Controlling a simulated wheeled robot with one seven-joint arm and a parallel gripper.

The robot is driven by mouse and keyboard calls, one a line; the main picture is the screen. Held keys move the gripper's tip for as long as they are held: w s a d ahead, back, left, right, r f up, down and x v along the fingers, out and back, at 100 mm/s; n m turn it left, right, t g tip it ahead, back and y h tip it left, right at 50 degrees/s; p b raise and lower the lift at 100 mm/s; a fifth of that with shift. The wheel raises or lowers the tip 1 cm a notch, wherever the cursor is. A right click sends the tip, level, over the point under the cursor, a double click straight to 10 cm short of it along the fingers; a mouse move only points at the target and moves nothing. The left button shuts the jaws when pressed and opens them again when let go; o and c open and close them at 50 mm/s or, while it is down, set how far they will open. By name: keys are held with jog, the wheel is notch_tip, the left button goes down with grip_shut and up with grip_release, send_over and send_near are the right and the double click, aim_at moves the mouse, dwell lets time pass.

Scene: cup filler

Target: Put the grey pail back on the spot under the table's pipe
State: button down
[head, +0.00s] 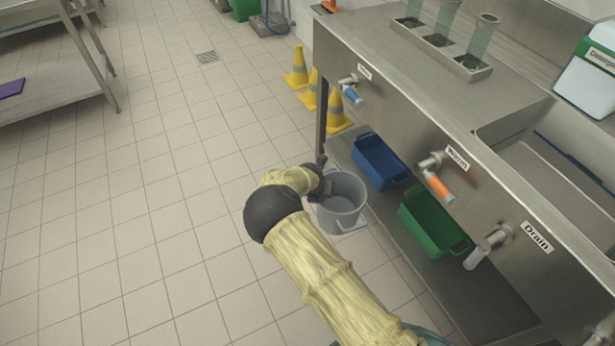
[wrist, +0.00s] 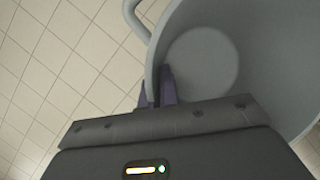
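The grey pail (head: 338,212) is in front of the steel table's lower shelf, near its left end, in the head view. It looks upright and empty, with its handle hanging at the front side. My gripper (head: 322,170) is at the pail's rim on the far left side. In the wrist view, the two dark fingers (wrist: 157,88) pinch the wall of the pail (wrist: 262,50). I cannot tell whether its base touches the floor. The pipe labelled Drain (head: 487,247) sticks out of the table's front at the right. Bare shelf (head: 485,300) shows below it; no marked spot is visible.
A blue bin (head: 380,160) and a green bin (head: 435,222) stand on the lower shelf. Blue (head: 350,93) and orange (head: 438,184) taps project above. Yellow cones (head: 338,112) stand behind the table's left end. The tiled floor (head: 130,220) at left is clear.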

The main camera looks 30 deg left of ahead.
jog(key=d+f+m+h+b, duration=0.1)
jog(key=d+f+m+b, duration=0.1)
jog(key=d+f+b, duration=0.3)
jog(key=d+f+m+b, duration=0.2)
jog(key=d+f+b, duration=0.3)
jog(key=f+b, duration=0.5)
notch_tip(320, 180, down, 3)
jog(key=shift+r+m+h+b, duration=0.1)
jog(key=shift+m+h+b, duration=0.2)
jog(key=shift+h, duration=0.1)
